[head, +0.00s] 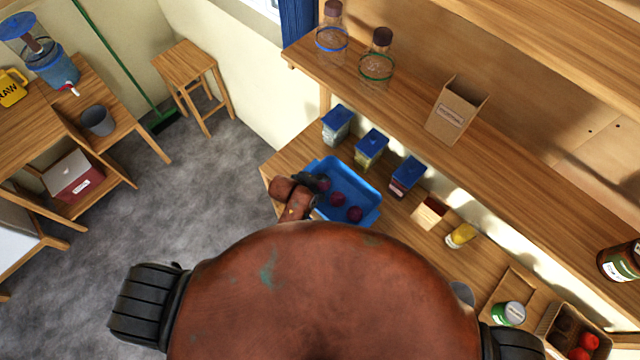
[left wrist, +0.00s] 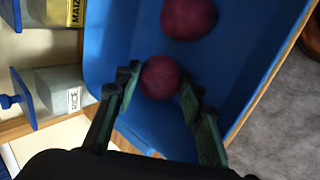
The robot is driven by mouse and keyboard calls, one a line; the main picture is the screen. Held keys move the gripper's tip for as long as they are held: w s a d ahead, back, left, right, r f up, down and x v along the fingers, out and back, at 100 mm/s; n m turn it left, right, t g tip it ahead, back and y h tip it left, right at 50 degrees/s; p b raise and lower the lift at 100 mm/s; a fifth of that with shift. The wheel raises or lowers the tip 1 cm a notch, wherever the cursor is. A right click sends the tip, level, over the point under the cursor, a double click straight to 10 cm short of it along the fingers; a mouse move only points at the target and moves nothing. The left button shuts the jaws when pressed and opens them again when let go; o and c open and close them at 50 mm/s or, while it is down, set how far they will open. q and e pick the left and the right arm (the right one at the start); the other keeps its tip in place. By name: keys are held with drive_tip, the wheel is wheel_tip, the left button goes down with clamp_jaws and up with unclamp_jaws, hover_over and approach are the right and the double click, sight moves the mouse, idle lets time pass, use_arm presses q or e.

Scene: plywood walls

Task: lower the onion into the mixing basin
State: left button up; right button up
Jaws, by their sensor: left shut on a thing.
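The mixing basin (head: 362,184) is a blue rectangular tub on the wooden counter; its blue wall also shows in the left wrist view (left wrist: 245,45). My left gripper (head: 314,183) is at the basin's left end in the head view. In the left wrist view its green fingers (left wrist: 160,84) are shut on a dark red onion (left wrist: 160,77), one finger on each side. The onion is over or in the basin; I cannot tell whether it touches the floor. My right gripper is not in view.
Blue-lidded containers (head: 371,147) stand behind the basin along the counter. An open small box (head: 430,212) and a yellow jar (head: 460,235) stand to its right. A shelf (head: 400,105) with bottles and a carton overhangs the counter's back.

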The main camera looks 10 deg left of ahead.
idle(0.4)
use_arm(q)
drive_tip(key=o, duration=1.2)
drive_tip(key=shift+o, duration=0.5)
